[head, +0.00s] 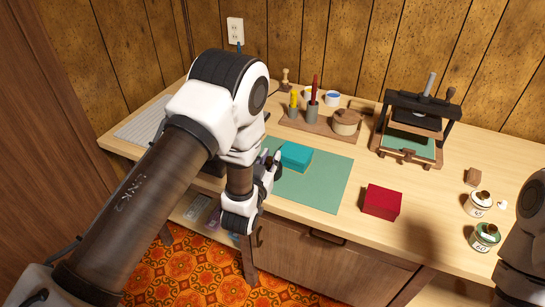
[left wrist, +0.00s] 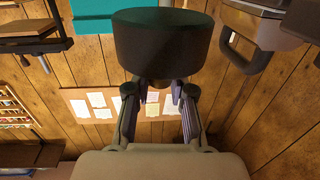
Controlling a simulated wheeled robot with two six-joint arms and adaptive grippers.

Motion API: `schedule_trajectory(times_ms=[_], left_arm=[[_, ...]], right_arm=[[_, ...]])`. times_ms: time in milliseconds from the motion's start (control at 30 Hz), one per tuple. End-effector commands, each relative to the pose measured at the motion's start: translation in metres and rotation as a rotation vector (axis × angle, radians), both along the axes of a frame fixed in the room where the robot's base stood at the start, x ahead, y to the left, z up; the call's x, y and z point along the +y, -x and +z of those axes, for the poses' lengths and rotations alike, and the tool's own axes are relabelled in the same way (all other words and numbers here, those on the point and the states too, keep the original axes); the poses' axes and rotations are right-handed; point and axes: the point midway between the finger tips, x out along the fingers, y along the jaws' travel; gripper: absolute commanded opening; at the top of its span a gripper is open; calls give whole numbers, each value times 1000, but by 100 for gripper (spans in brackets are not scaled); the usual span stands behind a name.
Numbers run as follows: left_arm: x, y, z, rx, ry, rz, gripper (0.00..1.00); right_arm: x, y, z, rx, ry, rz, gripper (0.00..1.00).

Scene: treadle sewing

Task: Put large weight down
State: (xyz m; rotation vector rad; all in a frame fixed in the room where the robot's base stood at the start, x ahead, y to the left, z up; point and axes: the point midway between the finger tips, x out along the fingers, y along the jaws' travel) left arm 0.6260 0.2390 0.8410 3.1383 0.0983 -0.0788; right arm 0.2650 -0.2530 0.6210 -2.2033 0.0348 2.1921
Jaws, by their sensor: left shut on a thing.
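My left gripper (left wrist: 158,98) is shut on the large weight (left wrist: 160,42), a dark, wide cylinder held by its narrow stem in the left wrist view. In the head view my left gripper (head: 268,170) is over the left part of the green mat (head: 325,185), just left of a teal box (head: 297,154). My arm and hand hide the weight there, so I cannot tell whether it touches the mat. The teal box also shows at the top of the left wrist view (left wrist: 92,14). My right gripper is out of view.
A red box (head: 381,202) stands right of the mat. A black press (head: 415,122) stands behind it. A wooden tray (head: 310,126) with pots is at the back. Two labelled jars (head: 479,204) (head: 485,237) stand at right. Bare tabletop lies between mat and press.

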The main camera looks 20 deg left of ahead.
Motion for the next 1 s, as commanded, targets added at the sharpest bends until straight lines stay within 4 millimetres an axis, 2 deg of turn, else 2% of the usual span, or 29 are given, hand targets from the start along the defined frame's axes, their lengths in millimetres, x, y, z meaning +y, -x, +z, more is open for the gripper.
schedule_trajectory(times_ms=[33, 67, 467, 500, 533, 800, 900, 1000], left_arm=[[0, 4, -12, -3, 0, 0, 0], [0, 5, -13, -4, 0, 0, 0], [0, 7, -16, -5, 1, 0, 0], [0, 7, -17, 0, 0, 0, 37], [0, 7, -17, 0, 0, 0, 47], [-1, 7, -16, -1, 0, 0, 48], [-1, 8, -10, -1, 0, 0, 48], [-2, 22, -14, 3, 0, -1, 48]], right_arm=[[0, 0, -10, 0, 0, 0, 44], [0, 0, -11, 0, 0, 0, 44], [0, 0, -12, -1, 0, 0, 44], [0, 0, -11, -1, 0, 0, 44], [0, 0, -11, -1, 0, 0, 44], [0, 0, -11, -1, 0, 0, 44], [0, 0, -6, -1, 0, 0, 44], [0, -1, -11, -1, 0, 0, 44]])
